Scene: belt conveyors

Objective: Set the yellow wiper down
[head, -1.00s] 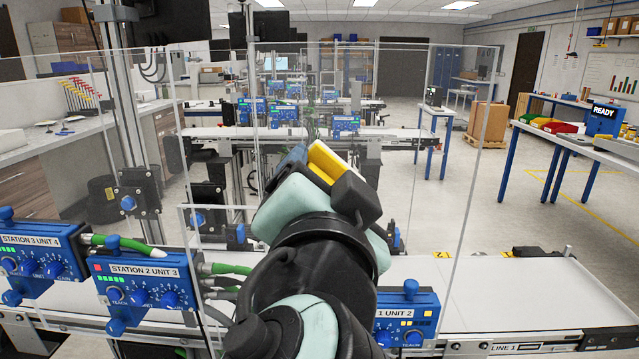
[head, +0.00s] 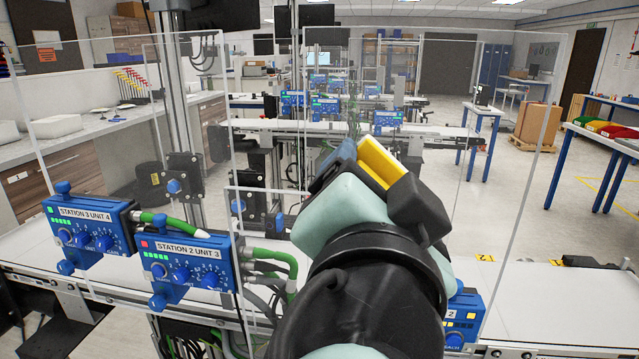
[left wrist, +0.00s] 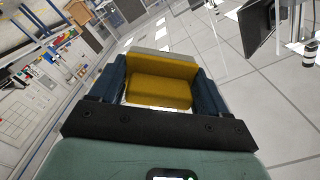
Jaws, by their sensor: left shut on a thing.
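The yellow wiper (head: 381,161) is held in my left gripper (head: 372,168), whose arm rises through the middle of the head view. Only part of the wiper shows between the fingers there. In the left wrist view the wiper (left wrist: 160,88) is a yellow block gripped between the two dark blue fingers of my left gripper (left wrist: 159,92), with a pale edge along its far side. The wiper is up in the air, apart from any surface. My right gripper is not in view.
Clear panels (head: 500,150) stand around the arm. A white conveyor belt (head: 545,290) runs below. Blue control boxes, Station 3 Unit 4 (head: 88,232) and Station 2 Unit 3 (head: 185,262), with green cables (head: 275,258), line its near side at left. A side counter (head: 110,122) stands at left.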

